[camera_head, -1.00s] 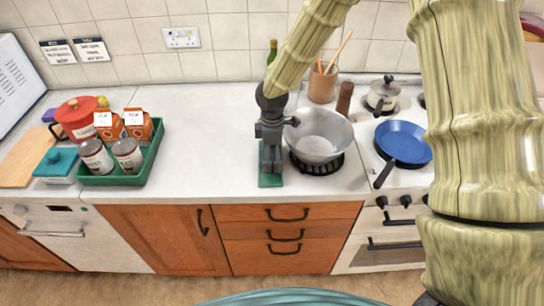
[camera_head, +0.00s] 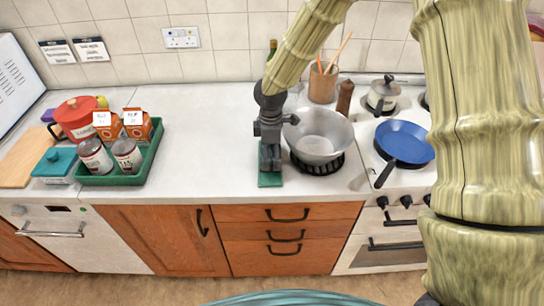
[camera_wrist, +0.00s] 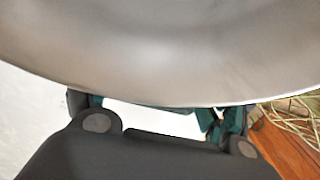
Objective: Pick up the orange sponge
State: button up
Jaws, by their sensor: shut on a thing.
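No orange sponge shows plainly in any view. My gripper (camera_head: 270,165) points down at the counter's front, just left of the metal bowl. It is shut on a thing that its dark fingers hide. A flat green piece (camera_head: 270,180) shows at the fingertips, near the counter edge. Teal parts (camera_wrist: 236,120) also show by the fingers in the wrist view. I cannot tell whether this green piece is held or lies under the fingers.
The metal bowl (camera_head: 320,134) stands close on the right and fills the top of the wrist view (camera_wrist: 150,50). A blue frying pan (camera_head: 403,142) is farther right. A green tray (camera_head: 120,180) with cans and cartons stands left. The counter (camera_head: 205,150) between is clear.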

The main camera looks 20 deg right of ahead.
jog(key=r, duration=0.2)
jog(key=r+b, duration=0.1)
jog(key=r, duration=0.1)
jog(key=r+b, duration=0.1)
jog(key=r, duration=0.1)
jog(key=shift+w+a+r, duration=0.1)
jog(key=shift+a, duration=0.25)
jog(key=w+a+b, duration=0.2)
jog(key=a, duration=0.7)
jog(key=w+a+b, duration=0.2)
jog(key=w+a, duration=0.1)
jog(key=a, duration=0.6)
jog(key=shift+a+b, duration=0.15)
jog(key=shift+b, duration=0.25)
jog(key=shift+o, duration=0.3)
jog(key=shift+w+r, duration=0.1)
